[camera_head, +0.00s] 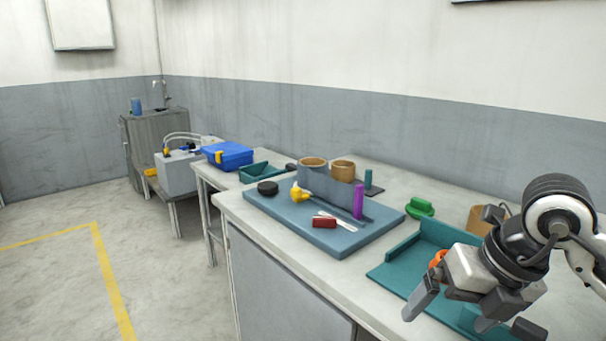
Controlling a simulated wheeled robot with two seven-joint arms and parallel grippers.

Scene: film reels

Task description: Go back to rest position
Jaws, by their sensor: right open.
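My right gripper (452,309) is at the lower right, above the teal tray (398,268) on the workbench. Its fingers are spread apart and nothing shows between them. An orange object (438,259) shows just behind the gripper, partly hidden by it. My right arm comes in from the right edge. My left gripper is not in view.
A blue-grey board (291,226) on the workbench (258,235) bears tan reels (312,163), a purple cylinder (358,200), a yellow piece (300,194) and a red object (324,222). A green object (419,207) lies nearby. Open floor (165,270) is at left.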

